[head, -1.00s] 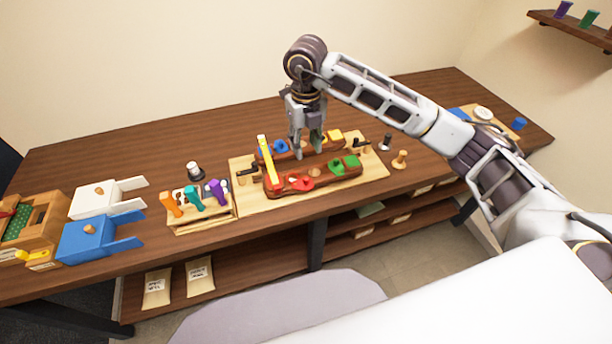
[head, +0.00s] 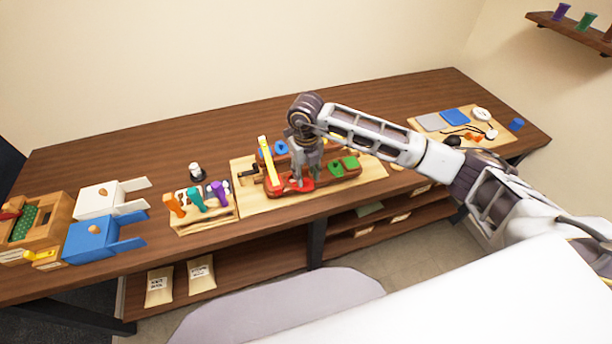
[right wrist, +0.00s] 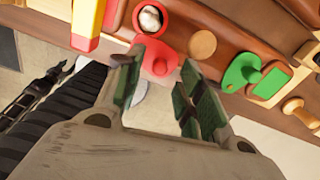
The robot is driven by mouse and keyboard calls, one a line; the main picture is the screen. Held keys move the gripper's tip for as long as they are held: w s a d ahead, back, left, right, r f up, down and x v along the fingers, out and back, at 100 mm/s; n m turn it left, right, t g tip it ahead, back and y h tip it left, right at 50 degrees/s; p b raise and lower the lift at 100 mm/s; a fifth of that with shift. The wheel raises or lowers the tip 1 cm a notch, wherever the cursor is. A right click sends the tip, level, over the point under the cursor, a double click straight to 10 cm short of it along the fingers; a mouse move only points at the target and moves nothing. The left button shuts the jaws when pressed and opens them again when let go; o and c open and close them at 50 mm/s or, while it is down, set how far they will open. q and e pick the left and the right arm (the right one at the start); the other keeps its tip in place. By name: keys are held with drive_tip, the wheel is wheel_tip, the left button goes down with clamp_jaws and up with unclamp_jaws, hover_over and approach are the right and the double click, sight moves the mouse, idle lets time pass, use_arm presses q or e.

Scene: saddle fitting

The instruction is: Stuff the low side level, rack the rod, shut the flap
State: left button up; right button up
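The dark red wooden saddle (head: 326,180) sits on a pale board (head: 374,168). Its front side has a red flap (right wrist: 152,50) with a knob and a green flap (right wrist: 240,73). Beside the red flap, a round hole (right wrist: 150,18) shows white stuffing. A yellow and red bar (head: 268,160) lies across the saddle's left end. My right gripper (head: 303,182) is over the red flap; in the right wrist view its fingers (right wrist: 157,70) are apart, with the red knob between them. Contact cannot be told. Handled rods in orange, teal (head: 196,199) and purple stand in the rack (head: 208,222). My left gripper is out of view.
White (head: 97,198) and blue (head: 92,237) forked blocks and a wooden box (head: 50,215) stand at the left. A board with pads and a white disc (head: 481,114) lies at the far right. The back of the table is clear.

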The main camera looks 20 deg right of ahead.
drive_tip(key=shift+f, duration=1.15)
clamp_jaws()
